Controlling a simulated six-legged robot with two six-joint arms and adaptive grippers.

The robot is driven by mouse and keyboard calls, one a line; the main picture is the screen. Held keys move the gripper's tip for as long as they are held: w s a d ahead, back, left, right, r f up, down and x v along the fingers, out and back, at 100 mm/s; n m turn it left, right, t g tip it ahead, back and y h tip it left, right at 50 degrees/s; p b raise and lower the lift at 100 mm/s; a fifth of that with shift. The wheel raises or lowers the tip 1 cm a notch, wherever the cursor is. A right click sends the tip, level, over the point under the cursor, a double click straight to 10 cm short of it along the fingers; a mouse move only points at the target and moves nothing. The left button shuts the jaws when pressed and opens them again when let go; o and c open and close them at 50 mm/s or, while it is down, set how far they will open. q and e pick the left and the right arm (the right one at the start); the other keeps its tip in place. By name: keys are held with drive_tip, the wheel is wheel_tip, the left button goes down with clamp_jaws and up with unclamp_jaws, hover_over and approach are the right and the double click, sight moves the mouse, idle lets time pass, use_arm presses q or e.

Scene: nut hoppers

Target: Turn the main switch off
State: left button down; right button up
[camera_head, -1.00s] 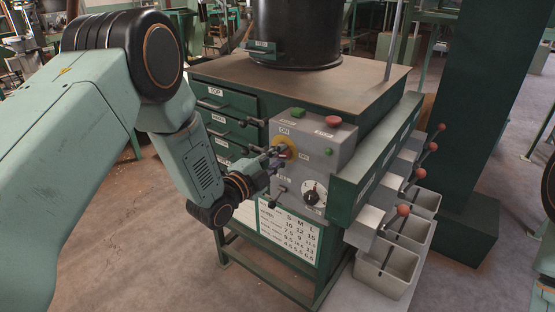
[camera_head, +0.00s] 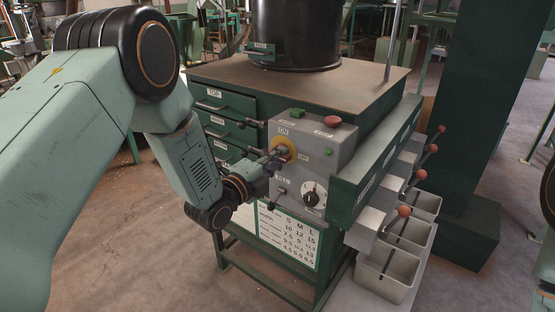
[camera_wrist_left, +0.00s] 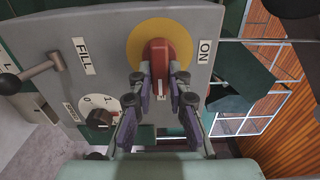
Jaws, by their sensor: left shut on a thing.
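The main switch is a red handle on a round yellow plate (camera_head: 281,141) on the grey control panel (camera_head: 345,142). In the left wrist view its red handle (camera_wrist_left: 158,58) stands across the yellow plate (camera_wrist_left: 134,47). My left gripper (camera_head: 279,156) is at the switch. In the left wrist view its fingers (camera_wrist_left: 160,92) are shut on the handle, one on each side. The ON label (camera_head: 284,132) is above the plate in the head view and right of it in the wrist view. The OFF label (camera_head: 301,152) is to its right in the head view. My right gripper is out of view.
Below the switch are a dial (camera_head: 313,194) and a small lever (camera_head: 280,190). A green button (camera_head: 328,152) and a red button (camera_head: 333,121) are close by. Drawers (camera_head: 225,100) stand to the left. Levers with red knobs and grey bins (camera_head: 388,272) stand to the right.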

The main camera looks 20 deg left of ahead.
use_arm(q)
drive_tip(key=c, duration=1.3)
unclamp_jaws()
drive_tip(key=v, duration=1.2)
